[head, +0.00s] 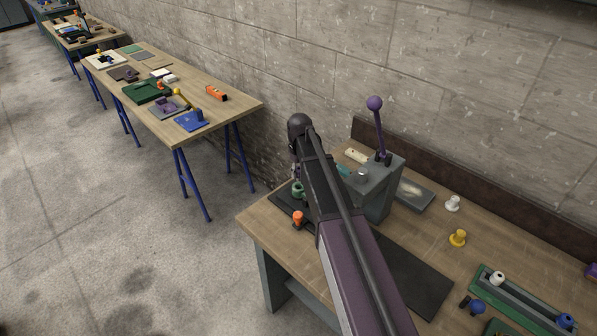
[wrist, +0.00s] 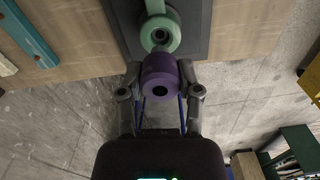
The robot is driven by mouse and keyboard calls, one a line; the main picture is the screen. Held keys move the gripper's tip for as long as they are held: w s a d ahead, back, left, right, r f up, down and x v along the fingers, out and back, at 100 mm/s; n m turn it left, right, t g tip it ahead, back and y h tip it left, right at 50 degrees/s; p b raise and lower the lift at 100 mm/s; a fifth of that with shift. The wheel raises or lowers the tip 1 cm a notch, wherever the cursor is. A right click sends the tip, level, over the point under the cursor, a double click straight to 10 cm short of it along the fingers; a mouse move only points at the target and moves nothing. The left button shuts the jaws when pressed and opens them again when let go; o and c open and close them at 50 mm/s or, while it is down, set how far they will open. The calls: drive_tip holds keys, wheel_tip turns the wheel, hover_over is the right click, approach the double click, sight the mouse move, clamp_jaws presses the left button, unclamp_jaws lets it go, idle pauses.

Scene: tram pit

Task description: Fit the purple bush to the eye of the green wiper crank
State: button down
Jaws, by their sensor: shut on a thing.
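The purple bush (wrist: 161,76) is a short cylinder with a dark hole in its end. My gripper (wrist: 159,82) is shut on it, one finger at each side, in the wrist view. The pale green wiper crank (wrist: 155,8) lies above it in that picture, on a dark plate. Its round eye (wrist: 172,33) is just beyond the bush, whose far edge overlaps the eye's near rim. I cannot tell whether they touch. In the head view a green part (head: 298,188) shows beside my arm, which hides most of the gripper and the bush.
An orange knobbed part (head: 298,217) stands near the green part. A grey stand (head: 377,182) with a purple-knobbed lever (head: 377,125) rises to the right. A wall backs the bench.

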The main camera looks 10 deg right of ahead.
sight(299, 180)
drive_tip(key=shift+f+b, duration=0.55)
drive_tip(key=shift+f, duration=0.3)
drive_tip(key=shift+f+b, duration=1.3)
drive_tip(key=shift+b, duration=0.05)
drive_tip(key=shift+c, duration=1)
unclamp_jaws()
drive_tip(key=shift+r, duration=0.15)
wheel_tip(299, 180, up, 8)
drive_tip(key=p, duration=0.8)
